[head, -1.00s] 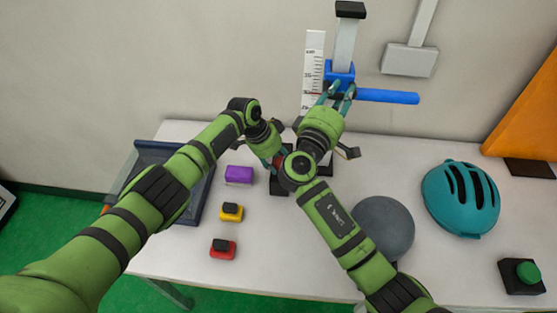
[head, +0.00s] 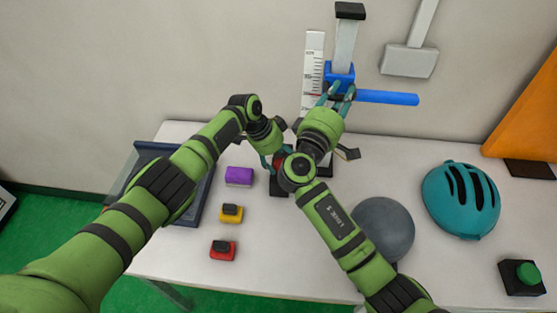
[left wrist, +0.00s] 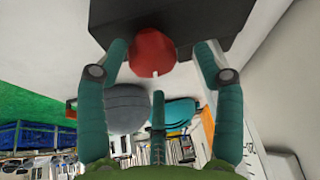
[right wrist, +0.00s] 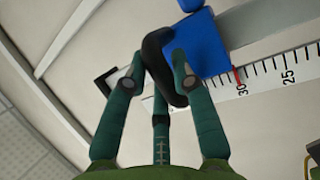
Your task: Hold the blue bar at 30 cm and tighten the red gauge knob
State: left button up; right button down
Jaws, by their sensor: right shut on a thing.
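The blue bar (head: 388,98) sticks out to the right from a blue slider block (head: 340,76) on the upright post. My right gripper (head: 341,95) is shut on a black grip (right wrist: 158,62) beside the blue block (right wrist: 203,45). In the right wrist view a red line (right wrist: 239,78) at the block's edge lies by the 30 mark of the scale (right wrist: 275,75). The red knob (left wrist: 153,52) sits on a dark block. My left gripper (left wrist: 160,48) is open with a finger on either side of the knob, with gaps visible. In the head view my arms mostly hide the knob.
A grey ball (head: 385,228), a teal helmet (head: 462,200) and a green button (head: 526,274) are at right.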

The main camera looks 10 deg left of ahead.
pick_arm(q)
jog(key=shift+s+a, duration=0.1)
jog(key=shift+a, duration=0.1)
pick_arm(e)
jog(key=shift+r, duration=0.1)
pick_arm(q)
jog(key=shift+s+a+r, duration=0.1)
jog(key=shift+a+r, duration=0.15)
jog(key=shift+r, duration=0.25)
jog(key=v, duration=1)
jog(key=shift+r, duration=0.35)
pick_arm(e)
jog(key=c, duration=1)
grip_release()
